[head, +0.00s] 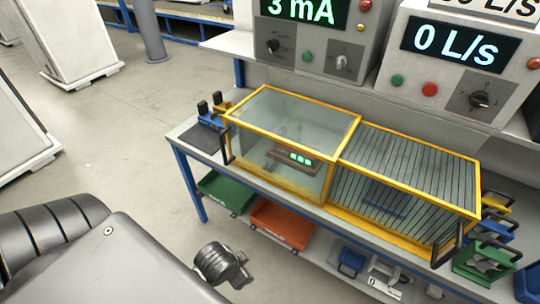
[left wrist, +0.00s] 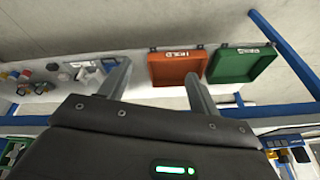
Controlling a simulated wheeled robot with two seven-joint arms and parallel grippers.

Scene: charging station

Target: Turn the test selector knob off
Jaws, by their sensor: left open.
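Several selector knobs show on the two grey instrument boxes in the head view; their small labels are unreadable, so I cannot tell which is the test selector. The left box, reading 3 mA, has a black knob (head: 272,46) and a light grey knob (head: 341,62). The right box, reading 0 L/s, has a large black knob (head: 480,99). My left gripper (left wrist: 157,70) shows in the left wrist view with its two fingers wide apart and nothing between them. It faces the lower shelf and floor, away from the knobs. My right gripper is not in view.
A yellow-framed clear enclosure (head: 293,92) and a slatted section (head: 465,187) stand on the bench below the boxes. An orange tray (head: 282,222) and a green tray (head: 226,191) sit underneath. Blue legs (head: 190,186) edge the bench. Open floor (head: 120,140) lies left.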

